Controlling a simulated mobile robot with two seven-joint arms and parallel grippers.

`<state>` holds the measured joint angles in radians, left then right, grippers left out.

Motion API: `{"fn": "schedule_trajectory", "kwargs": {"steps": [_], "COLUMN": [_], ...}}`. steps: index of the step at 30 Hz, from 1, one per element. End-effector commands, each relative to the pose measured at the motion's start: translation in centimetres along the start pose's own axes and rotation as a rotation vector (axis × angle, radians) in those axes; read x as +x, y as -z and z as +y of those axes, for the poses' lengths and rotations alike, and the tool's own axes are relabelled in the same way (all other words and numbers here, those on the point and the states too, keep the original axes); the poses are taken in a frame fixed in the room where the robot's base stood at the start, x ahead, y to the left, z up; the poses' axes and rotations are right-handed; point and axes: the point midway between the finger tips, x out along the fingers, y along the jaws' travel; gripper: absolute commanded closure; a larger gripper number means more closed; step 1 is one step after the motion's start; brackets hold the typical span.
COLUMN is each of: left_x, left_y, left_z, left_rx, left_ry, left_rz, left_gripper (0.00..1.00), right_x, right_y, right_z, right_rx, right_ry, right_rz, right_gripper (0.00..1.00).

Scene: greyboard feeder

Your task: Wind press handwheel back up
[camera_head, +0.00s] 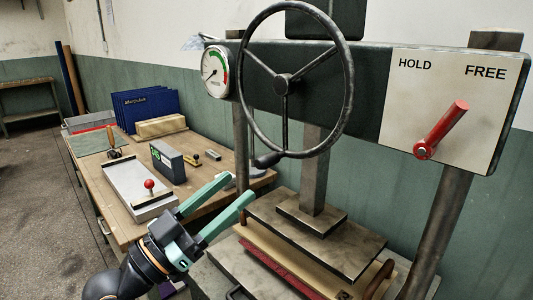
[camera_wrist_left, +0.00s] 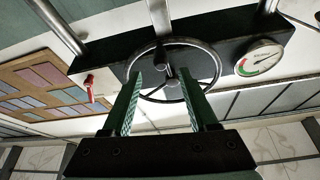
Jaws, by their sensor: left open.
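The black three-spoke handwheel (camera_head: 284,80) stands upright on the front of the press crossbeam. Its crank knob (camera_head: 268,160) is at the lower left of the rim. The press platen (camera_head: 315,232) hangs on its spindle, down close over a wooden board and a red item. The red lever (camera_head: 442,130) tilts up and right, towards FREE. My left gripper (camera_head: 239,186) is open and empty, below and left of the wheel, apart from it. In the left wrist view the wheel (camera_wrist_left: 171,52) shows beyond and between the open fingers (camera_wrist_left: 160,72). My right gripper is out of view.
A round gauge (camera_head: 215,72) is left of the wheel. The wooden workbench (camera_head: 125,222) on the left carries a grey plate with a red knob, a grey device, blue folders and a wooden block. A press column stands behind the wheel's left side.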

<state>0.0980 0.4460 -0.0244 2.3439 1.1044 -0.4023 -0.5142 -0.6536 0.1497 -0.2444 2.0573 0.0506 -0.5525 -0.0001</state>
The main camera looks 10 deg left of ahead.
Motion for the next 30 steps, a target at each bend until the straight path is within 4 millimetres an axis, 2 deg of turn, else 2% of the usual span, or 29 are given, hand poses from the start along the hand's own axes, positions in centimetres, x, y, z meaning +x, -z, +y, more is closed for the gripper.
{"fn": "schedule_trajectory", "kwargs": {"steps": [1,6,13,18,26,30], "left_x": [1.3,4.7,8.1,9.1,9.2,9.2], "left_y": [0.5,0.4,0.1,-0.1,-0.1,-0.1], "left_z": [-0.1,0.0,0.0,0.0,0.0,0.0], "left_rx": [-0.005,-0.005,-0.003,-0.002,-0.001,-0.001], "left_ry": [0.002,0.000,0.001,0.000,0.000,0.000], "left_rz": [0.005,0.003,-0.001,-0.003,-0.003,-0.003], "left_gripper": [0.41,0.41,0.41,0.41,0.41,0.53], "right_x": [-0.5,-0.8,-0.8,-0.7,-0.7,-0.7], "right_y": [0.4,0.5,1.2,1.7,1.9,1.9], "right_z": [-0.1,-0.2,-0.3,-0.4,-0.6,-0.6], "right_rx": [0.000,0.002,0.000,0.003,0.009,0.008], "right_ry": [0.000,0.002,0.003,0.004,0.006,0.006], "right_rz": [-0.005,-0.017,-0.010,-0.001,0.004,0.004], "right_gripper": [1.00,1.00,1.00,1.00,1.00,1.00]}}
